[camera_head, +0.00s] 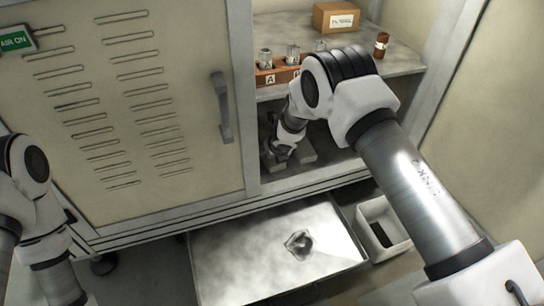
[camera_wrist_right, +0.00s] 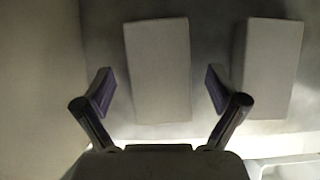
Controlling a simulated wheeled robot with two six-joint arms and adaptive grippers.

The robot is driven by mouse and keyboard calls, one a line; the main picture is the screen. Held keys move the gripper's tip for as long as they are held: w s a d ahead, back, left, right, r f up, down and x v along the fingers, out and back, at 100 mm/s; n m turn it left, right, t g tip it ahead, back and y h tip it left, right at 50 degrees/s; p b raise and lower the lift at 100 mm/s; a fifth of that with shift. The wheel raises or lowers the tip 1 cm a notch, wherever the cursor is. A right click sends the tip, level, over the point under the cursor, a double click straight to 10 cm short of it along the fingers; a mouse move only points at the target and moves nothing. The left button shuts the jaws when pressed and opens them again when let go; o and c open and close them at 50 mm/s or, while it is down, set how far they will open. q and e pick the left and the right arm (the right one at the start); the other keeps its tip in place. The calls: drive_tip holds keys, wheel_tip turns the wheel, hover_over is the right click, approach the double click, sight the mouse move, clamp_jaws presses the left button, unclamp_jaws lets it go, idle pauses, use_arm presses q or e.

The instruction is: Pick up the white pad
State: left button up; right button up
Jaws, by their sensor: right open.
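Two pale, block-shaped pads lie side by side in the right wrist view. One pad (camera_wrist_right: 158,70) is in the middle and the other pad (camera_wrist_right: 272,68) is to its right. In the dim light both look greyish white. My right gripper (camera_wrist_right: 160,95) is open and empty, with one finger on each side of the middle pad's near part and gaps on both sides. In the head view my right gripper (camera_head: 279,152) reaches into the cabinet's lower compartment, where the pads are mostly hidden by my arm. My left arm shows at the left edge; its gripper is out of frame.
The cabinet's upper shelf (camera_head: 400,62) holds an orange-brown rack (camera_head: 268,77), a cardboard box (camera_head: 336,17) and a brown bottle (camera_head: 381,45). A metal tray (camera_head: 230,255) sticks out below, beside a white bin (camera_head: 366,215). The closed door (camera_head: 205,60) bounds the opening's left side.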

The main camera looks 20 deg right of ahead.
drive_tip(key=shift+f, duration=0.25)
idle(0.3)
drive_tip(key=c, duration=1)
drive_tip(key=shift+c, duration=0.2)
